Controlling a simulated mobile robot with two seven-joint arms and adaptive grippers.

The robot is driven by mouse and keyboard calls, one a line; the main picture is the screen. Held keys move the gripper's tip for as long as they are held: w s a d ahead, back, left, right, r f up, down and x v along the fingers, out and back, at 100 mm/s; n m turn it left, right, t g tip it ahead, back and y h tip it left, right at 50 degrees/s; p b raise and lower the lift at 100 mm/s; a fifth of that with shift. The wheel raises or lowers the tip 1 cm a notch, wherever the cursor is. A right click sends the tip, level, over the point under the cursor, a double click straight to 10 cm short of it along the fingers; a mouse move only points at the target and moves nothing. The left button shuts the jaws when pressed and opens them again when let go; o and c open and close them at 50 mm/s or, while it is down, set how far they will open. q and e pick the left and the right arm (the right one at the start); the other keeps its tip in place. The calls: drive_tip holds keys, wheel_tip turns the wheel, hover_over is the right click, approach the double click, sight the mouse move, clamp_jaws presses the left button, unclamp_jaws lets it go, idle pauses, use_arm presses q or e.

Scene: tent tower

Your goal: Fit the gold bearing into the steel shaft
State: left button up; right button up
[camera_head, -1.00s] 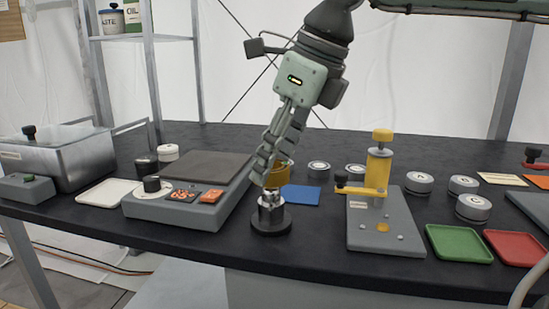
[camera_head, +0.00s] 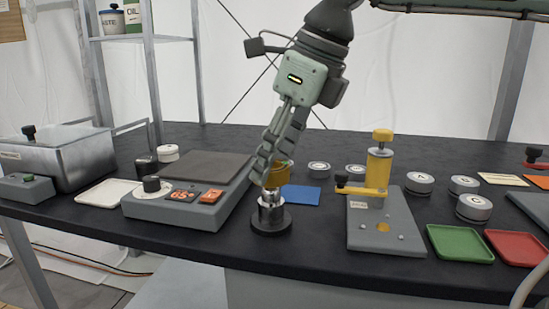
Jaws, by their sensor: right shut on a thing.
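The gold bearing (camera_head: 281,175) is partly hidden behind the fingers of my right gripper (camera_head: 266,168), which is shut on it. The arm comes down from the top, and the fingers point down and slightly left. The steel shaft (camera_head: 271,201) stands upright on a round dark base (camera_head: 271,223) near the table's front edge. The bearing is at the top of the shaft, directly under the fingertips. I cannot tell whether they touch or how they line up. My left gripper is not in view.
Left of the shaft is a grey heater-like unit (camera_head: 141,207) with a dark plate and lit display. Right are a blue mat (camera_head: 301,196), a yellow press (camera_head: 380,170) on a grey base and several lettered steel cylinders. Green (camera_head: 460,243) and red (camera_head: 519,247) trays lie at right.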

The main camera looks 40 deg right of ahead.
sight(271, 188)
drive_tip(key=shift+f+b, duration=1.65)
drive_tip(key=shift+f, duration=0.15)
drive_tip(key=o, duration=1.2)
drive_tip(key=shift+r, duration=0.1)
drive_tip(key=v, duration=1.2)
